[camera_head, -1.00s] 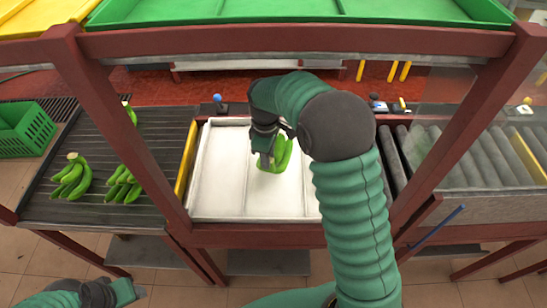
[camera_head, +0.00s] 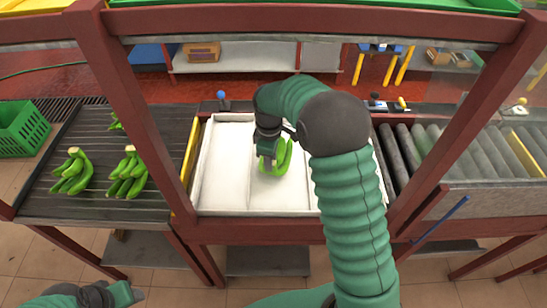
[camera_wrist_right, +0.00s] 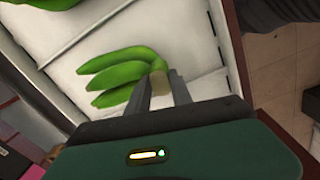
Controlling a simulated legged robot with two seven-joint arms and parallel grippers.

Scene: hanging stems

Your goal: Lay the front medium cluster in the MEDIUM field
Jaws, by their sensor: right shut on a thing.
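My right gripper (camera_head: 268,158) is low over the white divided tray (camera_head: 222,180), shut on a green banana cluster (camera_head: 283,161). In the right wrist view its fingers (camera_wrist_right: 160,95) close around the pale crown of the cluster (camera_wrist_right: 120,72), whose fingers spread left over the white tray floor. The cluster is in the tray's middle section; whether it touches the floor is unclear. No field label is readable. Part of another green bunch (camera_wrist_right: 45,4) shows beyond a divider in the wrist view. My left gripper (camera_head: 128,294) is at the bottom left, away from the tray; its jaw opening is unclear.
Banana clusters (camera_head: 71,173) (camera_head: 128,176) lie on the dark slatted belt (camera_head: 60,205) at left, with another partly hidden behind a red post (camera_head: 140,120). A yellow rail (camera_head: 187,160) borders the tray. Rollers (camera_head: 480,155) lie right. A green crate (camera_head: 22,130) stands far left.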

